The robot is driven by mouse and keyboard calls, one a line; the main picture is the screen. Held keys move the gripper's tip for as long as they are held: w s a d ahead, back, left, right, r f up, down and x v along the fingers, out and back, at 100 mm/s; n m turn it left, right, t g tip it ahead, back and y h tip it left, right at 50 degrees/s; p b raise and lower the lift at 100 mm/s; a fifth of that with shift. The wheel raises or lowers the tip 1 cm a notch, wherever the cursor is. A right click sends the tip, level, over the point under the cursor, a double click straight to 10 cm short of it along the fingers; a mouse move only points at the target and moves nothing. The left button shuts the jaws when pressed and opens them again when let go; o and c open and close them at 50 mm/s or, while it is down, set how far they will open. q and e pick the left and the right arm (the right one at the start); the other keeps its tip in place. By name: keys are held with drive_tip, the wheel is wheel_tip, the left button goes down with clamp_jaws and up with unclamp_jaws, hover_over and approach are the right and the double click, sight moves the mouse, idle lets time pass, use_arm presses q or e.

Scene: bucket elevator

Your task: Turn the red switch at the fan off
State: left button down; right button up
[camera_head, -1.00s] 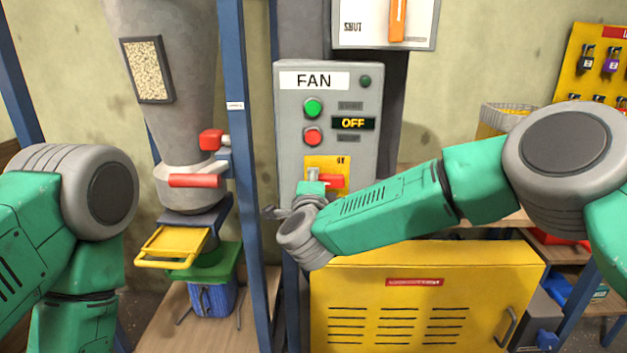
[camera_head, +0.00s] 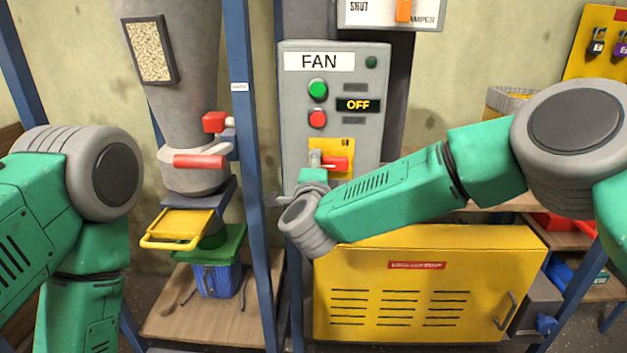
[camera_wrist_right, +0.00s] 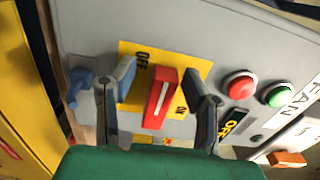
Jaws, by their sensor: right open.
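The red switch (camera_head: 334,163) sits on a yellow plate (camera_head: 343,146) low on the grey fan box (camera_head: 290,120). Its handle lies roughly horizontal, pointing right in the head view. In the right wrist view the red switch (camera_wrist_right: 160,98) shows between OFF and ON marks. My right gripper (camera_wrist_right: 163,84) is open, with one finger on each side of the handle and visible gaps between. In the head view my right wrist partly hides this gripper (camera_head: 314,172). My left arm shows at the left, but its gripper is out of view.
Above the switch are a green button (camera_head: 318,90), a red button (camera_head: 317,119) and a display (camera_head: 358,105) reading OFF. A blue post (camera_head: 250,150) stands left of the box. A yellow cabinet (camera_head: 420,305) stands below. Another red handle (camera_head: 199,161) is on the chute at left.

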drive_tip(key=s, duration=1.1)
drive_tip(key=shift+s, duration=0.1)
